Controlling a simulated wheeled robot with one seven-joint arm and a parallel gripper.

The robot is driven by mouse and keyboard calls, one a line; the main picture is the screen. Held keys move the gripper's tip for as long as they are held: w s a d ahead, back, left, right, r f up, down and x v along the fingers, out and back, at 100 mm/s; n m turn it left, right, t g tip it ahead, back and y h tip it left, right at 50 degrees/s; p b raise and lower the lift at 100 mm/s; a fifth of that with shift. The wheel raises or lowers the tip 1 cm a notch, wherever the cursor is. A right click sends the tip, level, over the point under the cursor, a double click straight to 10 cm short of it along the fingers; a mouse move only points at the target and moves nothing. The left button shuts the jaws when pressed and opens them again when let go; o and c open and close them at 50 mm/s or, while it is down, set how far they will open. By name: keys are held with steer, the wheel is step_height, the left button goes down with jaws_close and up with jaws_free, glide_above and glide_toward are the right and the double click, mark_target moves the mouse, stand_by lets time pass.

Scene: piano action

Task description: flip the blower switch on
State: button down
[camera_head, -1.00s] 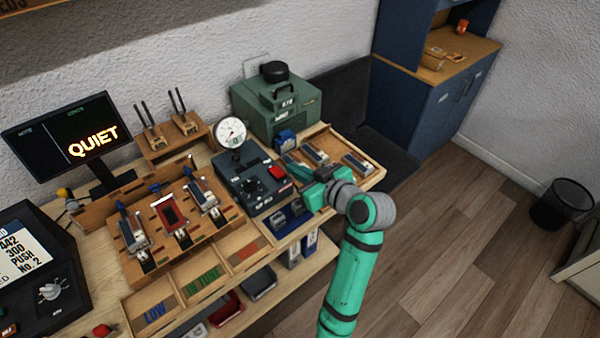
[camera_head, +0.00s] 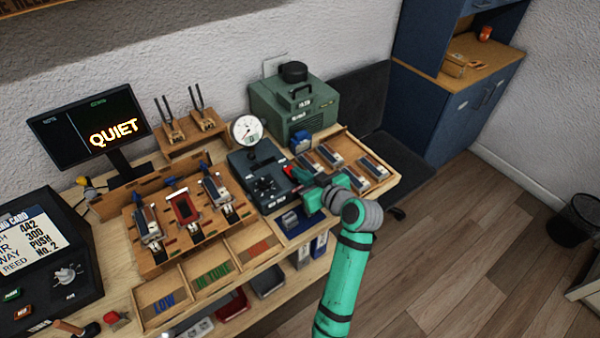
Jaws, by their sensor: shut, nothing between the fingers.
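A dark grey control box (camera_head: 243,162) stands on the bench with a black knob (camera_head: 265,186) and a round white gauge (camera_head: 246,129) above it. A small red part, likely the switch (camera_head: 287,170), shows at its right side, partly covered by my gripper; its position cannot be told. My gripper (camera_head: 296,177) is shut and empty, its tips at the box's right edge, close to the red part. Whether they touch it cannot be told. A green machine with a black cap (camera_head: 290,105) stands behind, perhaps the blower.
A monitor reading QUIET (camera_head: 95,130) stands at the left. A wooden rack with reed-like parts (camera_head: 145,257) is left of the box. A tray of metal-topped blocks (camera_head: 383,188) lies right of my gripper. Open floor is at the right.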

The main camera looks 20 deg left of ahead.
steer(key=shift+f, duration=0.3)
steer(key=shift+d+r, duration=0.1)
steer(key=shift+r, duration=0.7)
steer(key=shift+r, duration=0.1)
steer(key=shift+r, duration=0.3)
steer(key=v, duration=1.1)
steer(key=shift+r, duration=0.2)
